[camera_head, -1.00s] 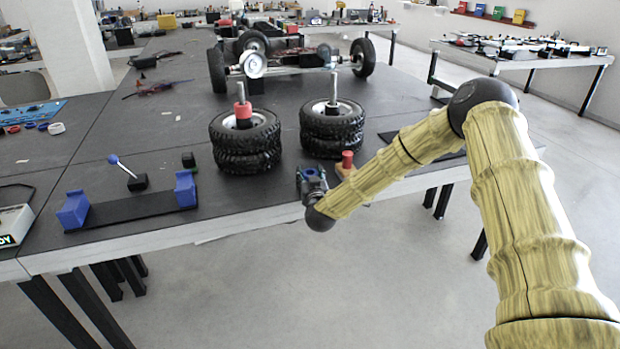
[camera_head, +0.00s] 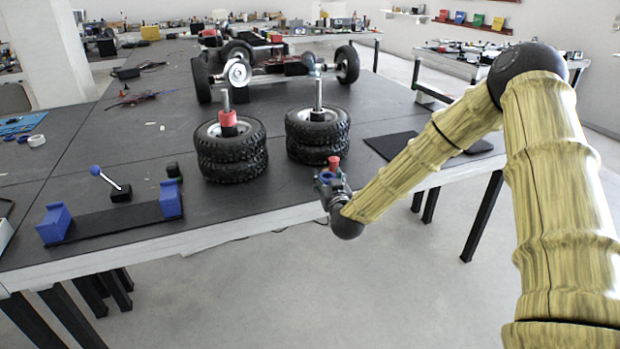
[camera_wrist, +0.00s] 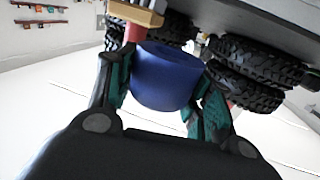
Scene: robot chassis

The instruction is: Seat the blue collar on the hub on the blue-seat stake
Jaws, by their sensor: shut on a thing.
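The blue collar (camera_wrist: 165,78) is a short, smooth blue cylinder between the two fingers of my gripper (camera_wrist: 160,95) in the wrist view. The fingers are shut on its sides. In the head view my gripper (camera_head: 330,183) is at the table's front edge, with a bit of the blue collar (camera_head: 327,178) showing. A bare metal stake (camera_head: 318,95) rises from the hub of the right tyre stack, behind and left of my gripper. Another stake (camera_head: 226,100) on the left tyre stack carries a red collar (camera_head: 228,120). No blue mark shows on either stake.
A red post (camera_head: 334,161) stands just behind my gripper; its wooden base (camera_wrist: 140,12) shows in the wrist view. Tyre stacks (camera_head: 232,160) (camera_head: 317,138) stand close by. A black stand with blue ends (camera_head: 170,198) lies left. A wheeled chassis (camera_head: 275,68) is behind.

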